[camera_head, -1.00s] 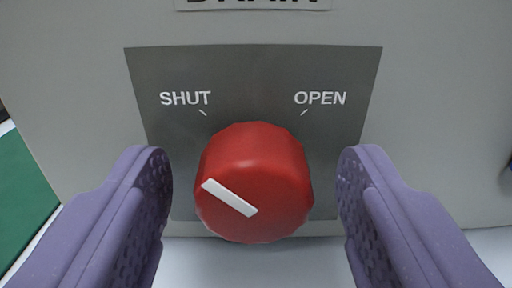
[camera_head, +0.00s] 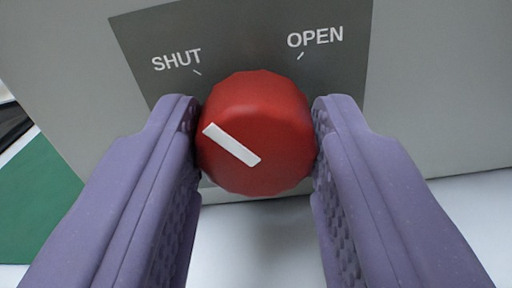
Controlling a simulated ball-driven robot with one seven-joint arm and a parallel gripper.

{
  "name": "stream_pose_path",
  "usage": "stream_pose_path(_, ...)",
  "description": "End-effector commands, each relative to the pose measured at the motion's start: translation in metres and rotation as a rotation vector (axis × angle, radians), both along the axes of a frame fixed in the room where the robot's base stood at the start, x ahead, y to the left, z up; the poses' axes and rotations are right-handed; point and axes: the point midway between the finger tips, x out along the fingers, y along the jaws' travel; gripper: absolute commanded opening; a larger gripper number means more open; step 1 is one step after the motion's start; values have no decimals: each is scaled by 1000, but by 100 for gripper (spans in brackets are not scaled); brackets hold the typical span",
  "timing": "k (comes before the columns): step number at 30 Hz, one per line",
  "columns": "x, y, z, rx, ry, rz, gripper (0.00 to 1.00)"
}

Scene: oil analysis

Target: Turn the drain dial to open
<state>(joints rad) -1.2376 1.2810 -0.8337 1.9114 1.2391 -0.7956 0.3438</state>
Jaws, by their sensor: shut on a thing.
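The red drain dial (camera_head: 268,115) sits on a dark grey panel (camera_head: 238,45) on the front of a light grey box. Its white pointer bar (camera_head: 231,144) slants with its upper-left end toward the SHUT mark (camera_head: 177,60). The OPEN mark (camera_head: 315,37) is at the upper right of the dial. My gripper (camera_head: 257,140) has its two purple fingers on the left and right sides of the dial, shut on it. The inner finger pads are partly hidden from view.
The grey box front (camera_head: 435,90) fills the upper part of the view. A white surface (camera_head: 262,245) lies below it, with a green area (camera_head: 38,195) at the left. A dark object (camera_head: 12,122) shows at the left edge.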

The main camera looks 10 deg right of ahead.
Motion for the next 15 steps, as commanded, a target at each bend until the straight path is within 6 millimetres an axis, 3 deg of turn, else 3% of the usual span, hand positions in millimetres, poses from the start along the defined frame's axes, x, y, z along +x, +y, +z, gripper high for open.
stream_pose_path(15,0,0,-4,453,-163,-2,9)
